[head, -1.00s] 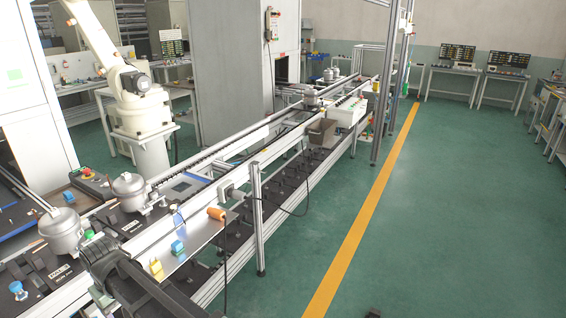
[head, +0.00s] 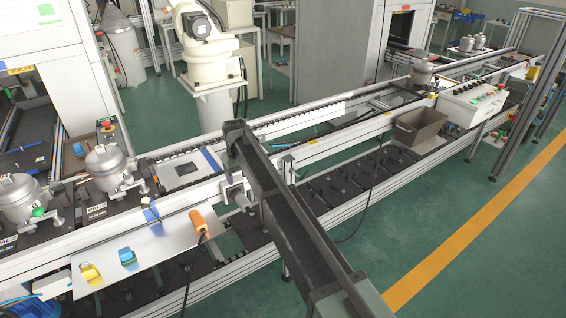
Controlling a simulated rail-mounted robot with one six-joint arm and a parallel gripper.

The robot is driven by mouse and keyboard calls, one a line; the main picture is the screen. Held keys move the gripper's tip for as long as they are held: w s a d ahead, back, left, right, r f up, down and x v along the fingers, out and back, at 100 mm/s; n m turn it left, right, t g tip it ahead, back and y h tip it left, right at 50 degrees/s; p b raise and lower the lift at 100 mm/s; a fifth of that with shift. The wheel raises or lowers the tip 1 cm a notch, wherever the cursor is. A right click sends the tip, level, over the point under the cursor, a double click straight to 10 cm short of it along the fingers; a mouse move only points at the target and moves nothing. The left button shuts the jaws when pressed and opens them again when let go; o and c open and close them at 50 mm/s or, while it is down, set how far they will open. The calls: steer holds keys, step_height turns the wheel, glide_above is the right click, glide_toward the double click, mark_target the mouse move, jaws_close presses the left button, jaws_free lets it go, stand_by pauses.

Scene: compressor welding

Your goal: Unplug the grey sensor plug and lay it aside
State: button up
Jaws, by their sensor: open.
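A grey plug-like part (head: 239,193), which looks like the sensor plug, sits at a small bracket on the near side of the conveyor rail (head: 325,146). It points toward the front and is partly covered by my dark arm. A dark cable (head: 374,190) hangs to the right of my arm; its link to the plug is hidden. My arm crosses the view from the lower right up to the rail, its far end just above and beside the plug. I cannot make out my gripper's fingers.
A metal shelf plate (head: 158,262) left of the plug carries a yellow piece (head: 91,273), a blue piece (head: 127,257) and an orange-handled tool (head: 199,222); bare room lies between them. Compressors (head: 108,168) stand behind. A brown bin (head: 420,128) hangs to the right.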

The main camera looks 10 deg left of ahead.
mark_target(249, 209)
steer(key=f+b, duration=1.1)
steer(key=shift+s+a, duration=0.25)
steer(key=shift+r, duration=0.15)
jaws_close()
steer(key=shift+s+d, duration=1.8)
steer(key=shift+s, duration=0.05)
